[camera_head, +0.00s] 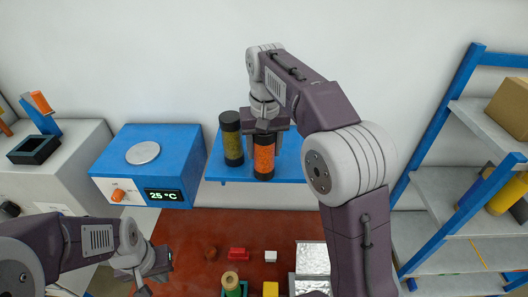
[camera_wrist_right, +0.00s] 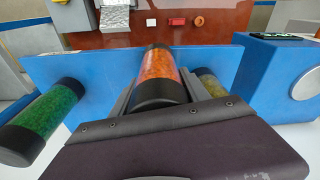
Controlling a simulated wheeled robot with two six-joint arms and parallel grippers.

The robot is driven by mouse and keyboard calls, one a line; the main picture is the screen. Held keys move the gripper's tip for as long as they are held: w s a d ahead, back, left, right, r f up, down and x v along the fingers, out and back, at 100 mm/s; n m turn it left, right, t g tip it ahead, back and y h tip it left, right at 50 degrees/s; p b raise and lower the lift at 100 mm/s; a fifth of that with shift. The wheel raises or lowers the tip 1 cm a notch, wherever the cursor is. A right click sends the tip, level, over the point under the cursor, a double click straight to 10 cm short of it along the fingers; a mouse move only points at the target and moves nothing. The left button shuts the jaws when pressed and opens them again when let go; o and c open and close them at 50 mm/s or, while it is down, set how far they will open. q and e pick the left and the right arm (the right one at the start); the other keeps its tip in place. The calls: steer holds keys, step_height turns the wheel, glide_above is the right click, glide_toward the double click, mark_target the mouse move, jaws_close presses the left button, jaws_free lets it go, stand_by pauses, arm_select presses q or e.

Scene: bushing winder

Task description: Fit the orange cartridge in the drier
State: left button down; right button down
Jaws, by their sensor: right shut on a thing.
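The orange cartridge (camera_head: 264,158), a cylinder with black ends, is at the blue wall shelf (camera_head: 290,168). My right gripper (camera_head: 264,132) is shut on its upper part from above. The wrist view shows the orange cartridge (camera_wrist_right: 158,76) between the fingers of my right gripper (camera_wrist_right: 158,95). I cannot tell whether its lower end touches the shelf. My left gripper (camera_head: 156,281) is low at the left, empty, its fingers apart. I cannot tell which thing is the drier.
An olive cartridge (camera_head: 232,138) stands close left of the orange one. A green cartridge (camera_wrist_right: 43,122) shows in the wrist view. A blue box reading 25 °C (camera_head: 150,175) is left of the shelf. The red-brown table (camera_head: 190,235) holds small parts. A blue rack (camera_head: 432,140) stands right.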

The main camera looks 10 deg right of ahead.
mark_target(266, 137)
steer(key=shift+r, duration=0.2)
steer(key=shift+r, duration=0.2)
steer(key=r, duration=0.2)
steer(key=r+b, duration=0.1)
steer(key=shift+s+d+r, duration=0.15)
steer(key=shift+s+r, duration=0.1)
steer(key=s+d+r+b, duration=0.2)
steer(key=s+d+r, duration=0.3)
steer(key=s, duration=0.4)
steer(key=shift+s+r, duration=0.4)
steer(key=shift+r, duration=0.5)
